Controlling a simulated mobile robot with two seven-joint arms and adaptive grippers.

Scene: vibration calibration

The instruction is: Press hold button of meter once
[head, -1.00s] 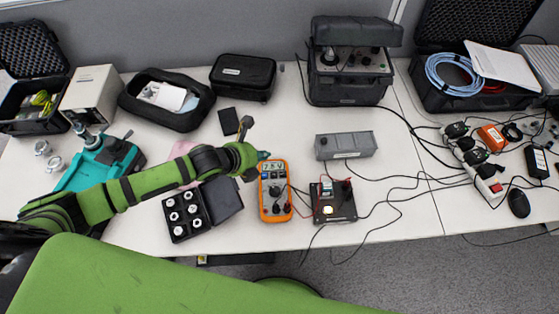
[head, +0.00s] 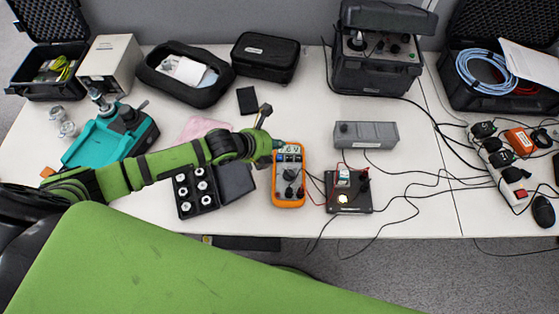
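The meter (head: 289,188) is an orange handheld multimeter with a dial. It lies face up near the table's front edge, with a lit display at its top and small buttons below that. Which button is hold is too small to read. My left gripper (head: 270,134) is at the meter's top left corner. A teal tip beside the display overlaps the meter's top edge in the picture. I cannot tell whether it touches, or how far apart the fingers are. My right gripper is not in view.
A black box (head: 349,193) with leads stands right of the meter, and a grey box (head: 366,134) behind it. A case of metal weights (head: 209,204) lies left, under my forearm. Cables cross the table to a power strip (head: 505,174).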

